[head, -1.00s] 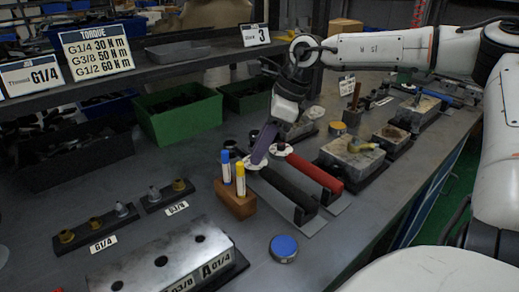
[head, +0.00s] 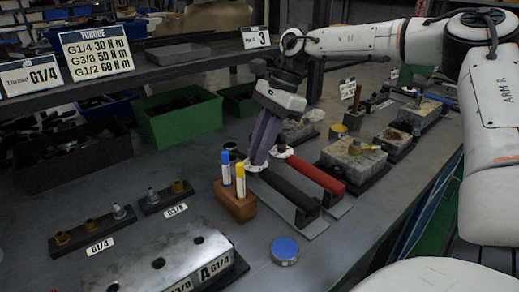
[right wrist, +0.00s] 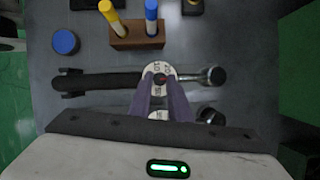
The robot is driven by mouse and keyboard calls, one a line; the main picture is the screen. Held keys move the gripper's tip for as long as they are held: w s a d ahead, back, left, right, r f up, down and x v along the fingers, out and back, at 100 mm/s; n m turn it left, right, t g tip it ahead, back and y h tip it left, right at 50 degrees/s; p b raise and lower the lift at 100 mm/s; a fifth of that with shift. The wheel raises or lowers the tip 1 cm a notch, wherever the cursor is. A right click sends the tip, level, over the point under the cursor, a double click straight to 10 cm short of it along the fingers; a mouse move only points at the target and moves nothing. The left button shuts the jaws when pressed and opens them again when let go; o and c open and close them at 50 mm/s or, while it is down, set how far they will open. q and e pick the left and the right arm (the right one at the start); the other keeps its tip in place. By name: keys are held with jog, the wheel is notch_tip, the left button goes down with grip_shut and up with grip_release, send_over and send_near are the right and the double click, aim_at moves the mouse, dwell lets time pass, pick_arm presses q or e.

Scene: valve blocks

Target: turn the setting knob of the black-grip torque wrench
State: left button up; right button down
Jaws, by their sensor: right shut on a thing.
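The black-grip torque wrench (head: 289,188) lies on the bench in a holder, beside the red-grip wrench (head: 316,173). Its round white setting knob (right wrist: 152,72) sits at the end of the black grip; the same wrench also shows in the right wrist view (right wrist: 110,81). My right gripper (head: 257,162) points down with its purple fingers at this knob. In the right wrist view the two fingertips (right wrist: 160,80) are shut on the knob, one on each side. The fingers partly hide the knob and the red wrench's disc. My left gripper is not in view.
A wooden block (head: 234,201) with blue and yellow markers stands close to the knob. A blue round tin (head: 284,250) lies in front. A metal valve block (head: 160,262) is at the front left. Green bins (head: 180,118) and a torque sign (head: 97,51) are behind.

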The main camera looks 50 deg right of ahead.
dwell(0.3)
jog(key=c, duration=1.6)
grip_release()
jog(key=shift+c, duration=0.2)
jog(key=shift+s, duration=0.1)
